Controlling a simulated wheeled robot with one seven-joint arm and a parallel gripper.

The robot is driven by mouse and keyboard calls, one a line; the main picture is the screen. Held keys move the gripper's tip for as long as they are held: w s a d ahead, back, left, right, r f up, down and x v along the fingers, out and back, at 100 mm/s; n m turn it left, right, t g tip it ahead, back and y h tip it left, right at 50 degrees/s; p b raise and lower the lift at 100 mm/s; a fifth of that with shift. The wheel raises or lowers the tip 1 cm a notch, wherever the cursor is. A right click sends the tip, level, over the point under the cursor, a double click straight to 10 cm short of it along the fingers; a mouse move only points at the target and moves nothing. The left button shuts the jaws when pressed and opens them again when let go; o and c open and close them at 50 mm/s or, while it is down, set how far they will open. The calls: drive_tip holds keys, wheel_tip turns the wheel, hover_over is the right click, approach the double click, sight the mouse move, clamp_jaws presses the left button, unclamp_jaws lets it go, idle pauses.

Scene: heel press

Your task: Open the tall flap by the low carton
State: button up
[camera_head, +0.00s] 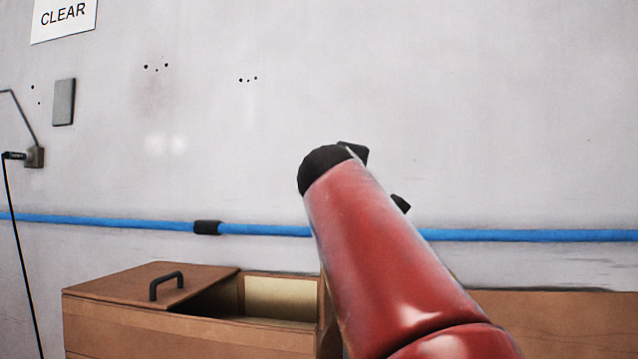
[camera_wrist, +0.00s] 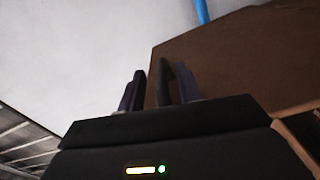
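In the head view a brown wooden carton (camera_head: 170,325) stands low against the wall. Its top panel (camera_head: 120,285) carries a dark handle (camera_head: 166,285), and beside it is an open pale-lined space (camera_head: 280,297). A wider brown panel (camera_head: 560,318) shows at the right, partly behind my red arm; I cannot tell which part is the tall flap. A large brown surface (camera_wrist: 235,65) lies beyond the fingers. My arm hides the middle of the head view.
A blue pipe (camera_head: 540,235) with a black coupling (camera_head: 207,227) runs along the pale wall. A grey plate (camera_head: 64,102), a "CLEAR" sign (camera_head: 64,14) and a black cable (camera_head: 22,250) are at the left. The wall above the pipe at the right is bare.

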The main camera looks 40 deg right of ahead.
drive_tip(key=shift+f, duration=0.1)
drive_tip(key=b+v, duration=0.1)
drive_tip(key=v, duration=0.7)
drive_tip(key=shift+b, duration=0.35)
